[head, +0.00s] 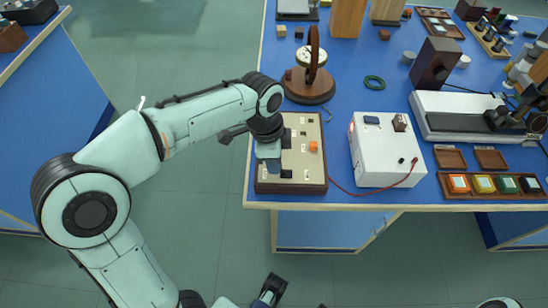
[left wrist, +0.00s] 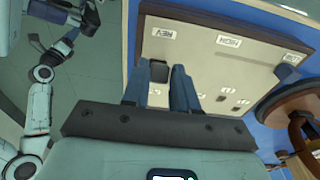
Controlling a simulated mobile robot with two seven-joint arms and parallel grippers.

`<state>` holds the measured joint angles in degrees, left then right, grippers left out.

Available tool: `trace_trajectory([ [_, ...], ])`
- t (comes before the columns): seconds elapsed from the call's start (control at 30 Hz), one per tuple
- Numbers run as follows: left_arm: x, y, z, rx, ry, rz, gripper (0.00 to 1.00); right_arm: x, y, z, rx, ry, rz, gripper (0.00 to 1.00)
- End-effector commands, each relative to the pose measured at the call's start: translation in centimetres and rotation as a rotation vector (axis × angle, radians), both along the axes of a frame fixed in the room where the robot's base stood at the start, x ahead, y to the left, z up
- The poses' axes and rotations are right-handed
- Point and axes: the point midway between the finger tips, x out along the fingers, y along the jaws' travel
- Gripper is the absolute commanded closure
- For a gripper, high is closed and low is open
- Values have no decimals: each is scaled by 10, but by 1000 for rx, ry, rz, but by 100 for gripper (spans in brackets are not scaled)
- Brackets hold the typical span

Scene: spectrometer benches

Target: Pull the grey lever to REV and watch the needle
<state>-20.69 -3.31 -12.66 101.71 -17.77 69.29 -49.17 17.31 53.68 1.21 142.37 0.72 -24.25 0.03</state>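The cream lever panel (head: 297,133) lies at the front left corner of the blue bench. My left gripper (head: 268,158) is above its left front part. In the left wrist view, the fingers (left wrist: 160,82) stand close together on both sides of the dark grey lever (left wrist: 158,70) and look closed on it, beside the REV label (left wrist: 163,33). The dial (head: 305,57) stands on a round wooden base behind the panel; its needle is too small to read. An orange knob (head: 313,146) sits on the panel. My right gripper (head: 272,288) is low at the bottom, off the bench.
A white box (head: 385,150) with a red cable stands right of the panel. A tray of coloured blocks (head: 493,193) is at the front right.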

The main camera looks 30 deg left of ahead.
Motion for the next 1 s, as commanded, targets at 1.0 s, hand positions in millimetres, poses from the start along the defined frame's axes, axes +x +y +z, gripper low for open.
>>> trace_trajectory([
  [1.0, -6, 11, 117, 0, -2, 2, 51, -11, 0, 26, 6, 41, 9, 48],
])
